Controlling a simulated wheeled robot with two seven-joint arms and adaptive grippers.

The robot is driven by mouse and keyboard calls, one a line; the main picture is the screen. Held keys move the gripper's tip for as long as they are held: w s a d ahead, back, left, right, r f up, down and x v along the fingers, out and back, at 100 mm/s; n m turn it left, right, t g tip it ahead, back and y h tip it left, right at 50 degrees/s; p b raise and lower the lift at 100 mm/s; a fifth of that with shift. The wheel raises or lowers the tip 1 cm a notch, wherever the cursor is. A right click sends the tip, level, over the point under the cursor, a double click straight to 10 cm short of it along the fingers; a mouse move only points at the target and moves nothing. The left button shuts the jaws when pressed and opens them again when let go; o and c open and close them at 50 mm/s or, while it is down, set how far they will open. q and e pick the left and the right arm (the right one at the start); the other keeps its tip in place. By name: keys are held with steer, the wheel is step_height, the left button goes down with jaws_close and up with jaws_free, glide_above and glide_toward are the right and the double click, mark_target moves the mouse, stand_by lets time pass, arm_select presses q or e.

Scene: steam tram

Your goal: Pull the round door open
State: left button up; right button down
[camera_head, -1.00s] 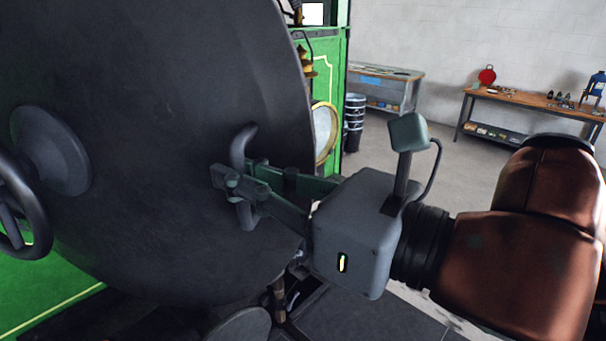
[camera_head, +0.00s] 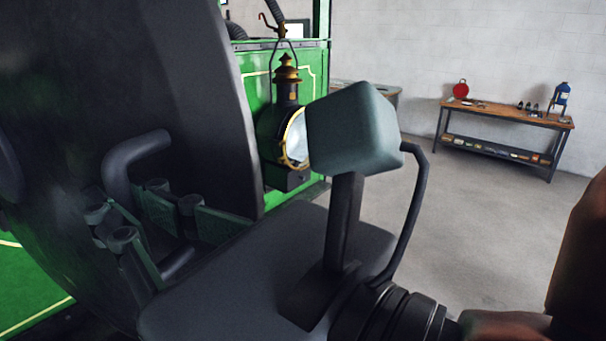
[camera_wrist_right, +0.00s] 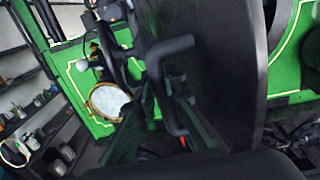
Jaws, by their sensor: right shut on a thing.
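The round door (camera_head: 190,90) is a large dark disc at the left of the head view, seen at a steep angle with its right edge in front of green bodywork. It also shows in the wrist view (camera_wrist_right: 225,75). Its dark bar handle (camera_head: 138,147) stands out from the door face and shows in the wrist view (camera_wrist_right: 157,75). My right gripper (camera_head: 112,226) is shut around the handle's upright part, which its fingers partly hide. My left gripper is not in view.
A lamp (camera_head: 286,92) with a brass top and round glass stands beside the door's edge, against the green bodywork (camera_head: 257,85). A workbench (camera_head: 505,113) with small items stands by the back wall. The floor (camera_head: 480,220) at the right is clear.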

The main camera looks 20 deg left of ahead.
steer(key=c, duration=2.4)
jaws_free()
steer(key=shift+w+r, duration=0.1)
steer(key=shift+r, duration=0.25)
steer(key=o, duration=0.4)
steer(key=shift+w+a+f, duration=0.2)
steer(key=shift+a, duration=0.05)
steer(key=shift+s, duration=0.15)
